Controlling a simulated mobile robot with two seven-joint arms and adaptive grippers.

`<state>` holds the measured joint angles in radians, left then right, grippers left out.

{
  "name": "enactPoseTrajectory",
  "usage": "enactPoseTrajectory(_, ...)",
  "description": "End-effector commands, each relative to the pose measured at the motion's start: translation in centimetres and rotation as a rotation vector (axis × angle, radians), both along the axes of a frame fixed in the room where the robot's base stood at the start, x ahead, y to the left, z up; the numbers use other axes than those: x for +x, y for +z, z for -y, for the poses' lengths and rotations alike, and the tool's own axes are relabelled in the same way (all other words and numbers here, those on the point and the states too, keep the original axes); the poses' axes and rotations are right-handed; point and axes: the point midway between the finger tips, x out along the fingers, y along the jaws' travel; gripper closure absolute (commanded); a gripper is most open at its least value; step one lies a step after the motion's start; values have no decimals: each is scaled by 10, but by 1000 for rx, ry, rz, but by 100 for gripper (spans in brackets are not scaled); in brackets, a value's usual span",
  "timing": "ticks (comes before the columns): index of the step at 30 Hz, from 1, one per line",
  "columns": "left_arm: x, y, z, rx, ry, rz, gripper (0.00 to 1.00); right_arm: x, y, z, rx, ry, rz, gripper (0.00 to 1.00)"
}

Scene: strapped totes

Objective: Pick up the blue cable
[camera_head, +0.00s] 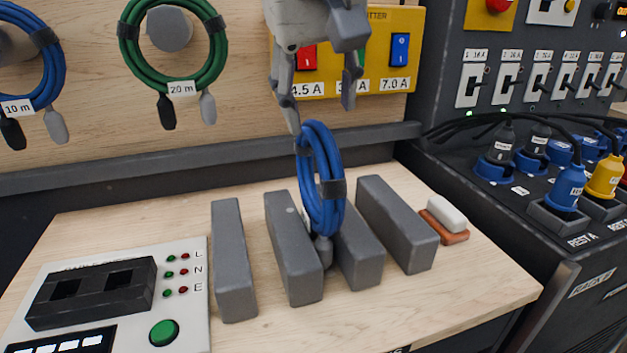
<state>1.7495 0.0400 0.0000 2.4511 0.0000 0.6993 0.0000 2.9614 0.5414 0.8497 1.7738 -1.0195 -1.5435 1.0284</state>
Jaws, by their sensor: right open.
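A coiled blue cable (309,190) with a dark strap stands upright among the grey blocks on the wooden worktop. Its grey plug end hangs low between the middle blocks. My right gripper (320,115) is open and points down just above the top of this coil, with the left finger close beside the coil's upper left. I cannot tell whether that finger touches it. Another blue cable coil (52,62), labelled 10 m, hangs on a peg at the far left of the back wall. My left gripper is not in view.
Several grey blocks (233,262) stand in a row on the worktop (120,215). A tester box (180,320) is at front left. A green cable (128,45) hangs behind. A yellow switch panel (400,60) is behind my gripper. A dark rack (450,180) with plugs borders the right.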

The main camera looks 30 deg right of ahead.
Motion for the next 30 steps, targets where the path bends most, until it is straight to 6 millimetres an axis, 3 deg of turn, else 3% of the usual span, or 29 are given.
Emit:
enactPoseTrajectory(9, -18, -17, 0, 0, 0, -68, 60, 20, -55, 11, 2, 1, -16, 51)
enactPoseTrajectory(18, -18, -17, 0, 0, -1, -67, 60, 23, -59, 14, 0, 2, -1, 51)
enactPoseTrajectory(25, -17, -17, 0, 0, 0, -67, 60, 23, -59, 14, 0, 1, -2, 100)
enactPoseTrajectory(30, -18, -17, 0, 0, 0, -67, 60, 23, -57, 14, 0, 2, 2, 100)
